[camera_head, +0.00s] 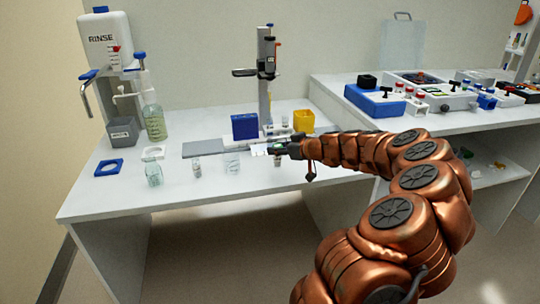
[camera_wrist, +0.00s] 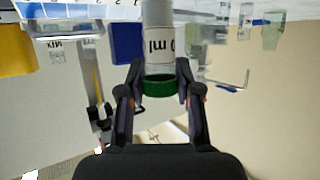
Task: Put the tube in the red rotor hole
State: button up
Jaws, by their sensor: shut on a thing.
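My gripper (camera_wrist: 160,88) is shut on a whitish tube (camera_wrist: 158,50) with a green cap (camera_wrist: 158,86) and dark lettering, one finger on each side. The wrist view looks upside down. In the head view my gripper (camera_head: 277,149) is over the left bench, in front of the tall stand, and the tube is too small to make out clearly. I cannot make out a red rotor hole. An open device (camera_head: 418,78) with a dark, round inside stands at the back of the right bench; I cannot tell whether it is the rotor.
Several small glass containers, such as a beaker (camera_head: 153,173), stand along the left bench (camera_head: 110,205). Behind my gripper are a blue box (camera_head: 244,126), a yellow bin (camera_head: 304,120) and the stand (camera_head: 265,85). The right bench holds a blue rack (camera_head: 374,102) and several other devices.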

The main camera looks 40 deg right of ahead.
jog(key=shift+w+a+f, duration=0.25)
jog(key=shift+w+f, duration=0.5)
jog(key=shift+f, duration=0.2)
jog(key=shift+w+a+f, duration=0.2)
jog(key=shift+w+f, duration=0.5)
jog(key=shift+f, duration=0.2)
jog(key=shift+f, duration=0.15)
jog(key=o, duration=1)
jog(key=shift+s+r, duration=0.15)
jog(key=shift+r, duration=0.1)
jog(key=v, duration=1.1)
jog(key=shift+s+r+b, duration=0.15)
jog(key=shift+s+b, duration=0.15)
